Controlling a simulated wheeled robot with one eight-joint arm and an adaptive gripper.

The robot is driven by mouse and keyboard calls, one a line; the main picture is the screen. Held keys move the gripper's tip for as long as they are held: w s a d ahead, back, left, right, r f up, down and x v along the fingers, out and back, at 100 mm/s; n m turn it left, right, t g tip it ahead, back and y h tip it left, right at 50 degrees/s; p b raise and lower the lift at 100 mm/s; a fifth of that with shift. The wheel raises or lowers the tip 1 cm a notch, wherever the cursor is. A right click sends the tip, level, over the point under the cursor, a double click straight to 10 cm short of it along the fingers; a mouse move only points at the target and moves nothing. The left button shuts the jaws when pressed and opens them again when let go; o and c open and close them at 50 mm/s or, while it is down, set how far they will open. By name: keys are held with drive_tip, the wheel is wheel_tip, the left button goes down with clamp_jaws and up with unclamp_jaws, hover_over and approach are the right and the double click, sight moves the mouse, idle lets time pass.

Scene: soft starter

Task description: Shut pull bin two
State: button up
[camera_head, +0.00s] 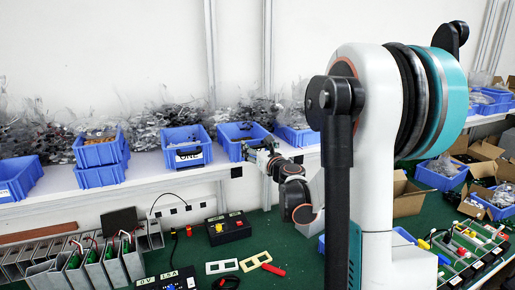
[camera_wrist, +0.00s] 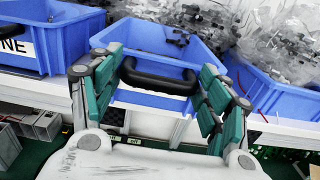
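A blue bin with a black handle, to the right of the bin marked ONE, stands on the white shelf. Its number is not visible; its position fits bin two (camera_head: 237,131). In the wrist view the bin (camera_wrist: 150,38) holds small grey parts, and its black handle (camera_wrist: 158,80) crosses its front. My gripper (camera_wrist: 158,85) is open, with its green-padded fingers to the left and right of the handle. I cannot tell whether they touch it. In the head view my gripper (camera_head: 262,157) is at the bin's front right, partly covering it.
The bin marked ONE (camera_head: 186,146) stands to the left, and another blue bin (camera_wrist: 270,85) to the right. Clear plastic bags (camera_head: 110,118) lie behind the bins. Below, the green bench holds a black switch box (camera_head: 229,228), grey housings (camera_head: 105,262) and small parts.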

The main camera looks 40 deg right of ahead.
sight(254, 142)
drive_tip(key=c, duration=0.4)
drive_tip(key=shift+o, duration=0.2)
drive_tip(key=shift+b+x, duration=0.45)
drive_tip(key=shift+x, duration=1.35)
drive_tip(key=o, duration=1.3)
drive_tip(key=shift+c, duration=0.2)
drive_tip(key=v, duration=1.2)
